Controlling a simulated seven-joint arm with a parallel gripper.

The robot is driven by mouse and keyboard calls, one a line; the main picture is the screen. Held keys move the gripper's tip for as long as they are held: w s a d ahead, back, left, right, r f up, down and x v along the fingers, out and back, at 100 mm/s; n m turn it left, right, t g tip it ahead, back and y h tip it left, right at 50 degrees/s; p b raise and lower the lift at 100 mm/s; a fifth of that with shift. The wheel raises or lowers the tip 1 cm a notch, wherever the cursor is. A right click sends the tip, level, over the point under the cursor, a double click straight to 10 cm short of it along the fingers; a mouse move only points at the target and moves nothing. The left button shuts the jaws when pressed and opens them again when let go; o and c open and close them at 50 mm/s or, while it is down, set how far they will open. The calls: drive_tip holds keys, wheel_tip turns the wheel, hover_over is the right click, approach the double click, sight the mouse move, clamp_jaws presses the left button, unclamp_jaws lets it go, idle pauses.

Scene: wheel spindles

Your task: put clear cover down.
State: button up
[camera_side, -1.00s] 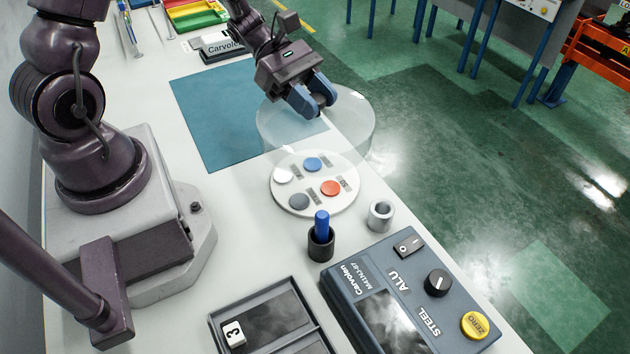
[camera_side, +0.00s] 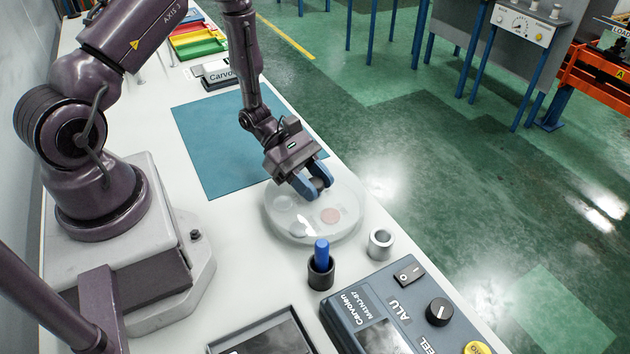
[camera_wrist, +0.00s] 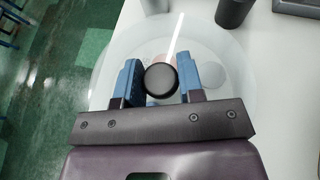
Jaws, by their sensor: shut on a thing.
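The clear cover (camera_side: 345,224) is a see-through round dome with a dark knob on top. My gripper (camera_side: 314,187) is shut on the knob, with blue fingers on both sides of it. In the wrist view the dark knob (camera_wrist: 161,79) sits between the fingers, with the clear dome spread around it. The cover is over the round white plate (camera_side: 312,238), and the coloured discs on it show faintly through. I cannot tell whether the cover's rim touches the plate or table.
A black cup with a blue pen-like piece (camera_side: 321,262) stands just in front of the cover. A metal ring (camera_side: 381,242) stands to its right. A grey control box (camera_side: 375,305) is in front. A teal mat (camera_side: 215,140) lies behind, and the table's edge is close on the right.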

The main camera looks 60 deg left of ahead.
drive_tip(key=o, duration=1)
drive_tip(key=shift+c, duration=0.2)
drive_tip(key=v, duration=1.2)
drive_tip(key=s+d+r+m+y, duration=0.3)
drive_tip(key=r+m+y, duration=0.1)
drive_tip(key=r+m, duration=0.3)
drive_tip(key=s+d+r+m+t+y, duration=0.1)
drive_tip(key=s+d+r+m+y, duration=0.1)
drive_tip(key=r+m, duration=0.5)
drive_tip(key=s+d+r+m+y, duration=0.3)
drive_tip(key=r+m+y, duration=0.3)
drive_tip(key=r, duration=0.4)
drive_tip(key=shift+s+d+r+m, duration=0.35)
drive_tip(key=shift+s+m, duration=0.35)
drive_tip(key=shift+m, duration=0.2)
